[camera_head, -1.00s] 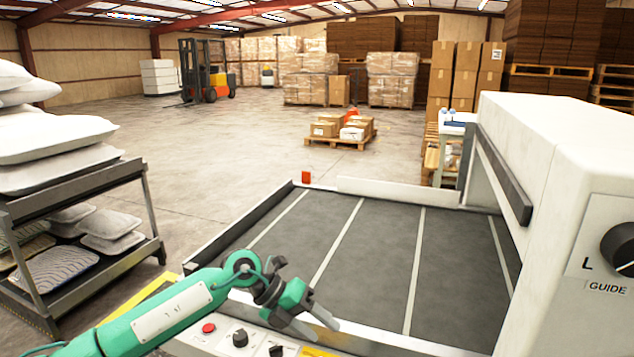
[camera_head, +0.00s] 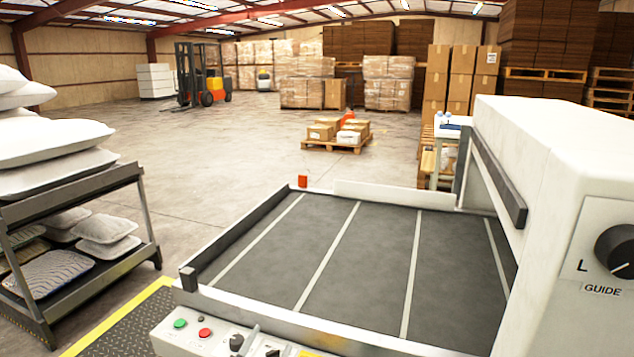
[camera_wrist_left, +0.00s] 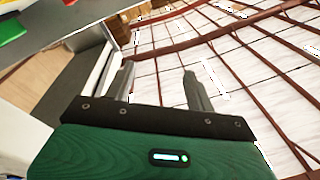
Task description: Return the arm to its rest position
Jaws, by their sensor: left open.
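My left gripper (camera_wrist_left: 158,72) shows in the left wrist view, with its two grey fingers apart and nothing between them. Behind the fingers is its green body (camera_wrist_left: 150,155) with a dark mount. The fingers point up toward the roof beams. Neither arm nor gripper can be seen in the head view. My right gripper is not in view.
A machine with a dark conveyor bed (camera_head: 330,260) and white housing (camera_head: 560,150) fills the right front. A control panel (camera_head: 190,335) is at its near edge. A rack (camera_head: 85,190) with pillows (camera_head: 50,143) stands at left. Open floor (camera_head: 220,150) lies beyond.

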